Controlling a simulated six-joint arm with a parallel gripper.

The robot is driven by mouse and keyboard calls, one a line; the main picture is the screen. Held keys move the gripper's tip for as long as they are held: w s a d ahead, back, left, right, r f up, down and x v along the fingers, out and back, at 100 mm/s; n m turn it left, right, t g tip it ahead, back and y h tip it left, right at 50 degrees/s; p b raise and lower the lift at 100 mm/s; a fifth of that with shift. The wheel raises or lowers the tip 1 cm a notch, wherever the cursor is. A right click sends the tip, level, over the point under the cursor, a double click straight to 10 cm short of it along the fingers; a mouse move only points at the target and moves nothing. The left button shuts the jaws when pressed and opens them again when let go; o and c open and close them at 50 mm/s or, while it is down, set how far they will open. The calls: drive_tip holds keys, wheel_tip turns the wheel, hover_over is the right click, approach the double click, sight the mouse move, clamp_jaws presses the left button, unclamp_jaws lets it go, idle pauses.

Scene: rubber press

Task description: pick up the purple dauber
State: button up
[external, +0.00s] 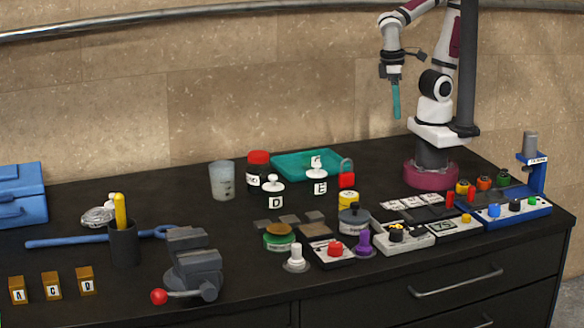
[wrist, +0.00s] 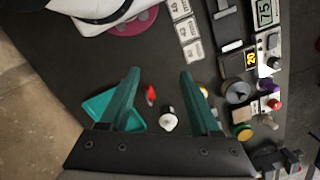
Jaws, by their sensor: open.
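The purple dauber (external: 365,243) stands upright near the front of the black bench, just right of a box with a red knob. In the wrist view the purple dauber (wrist: 267,86) is small and lies to the right, outside the span of my fingers. My gripper (external: 396,116) hangs high above the back of the bench, well above and behind the dauber. In the wrist view my gripper (wrist: 160,73) has its two teal fingers spread apart with nothing held between them.
A grey-lidded jar (external: 354,220), a red-knob box (external: 334,251) and a grey device (external: 404,240) crowd the dauber. A white-knobbed dauber (external: 296,258) stands to its left. A teal tray (external: 290,160) lies at the back. A vise (external: 192,264) stands at front left.

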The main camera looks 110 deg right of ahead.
drive_tip(key=w+a+h, duration=0.1)
drive_tip(key=w+h, duration=0.2)
drive_tip(key=w, duration=0.2)
drive_tip(key=t+h, duration=0.4)
drive_tip(key=t, duration=0.9)
approach(367, 233)
drive_tip(key=x, duration=1)
drive_tip(key=shift+w+f, duration=0.1)
drive_tip(key=shift+f, duration=0.3)
clamp_jaws()
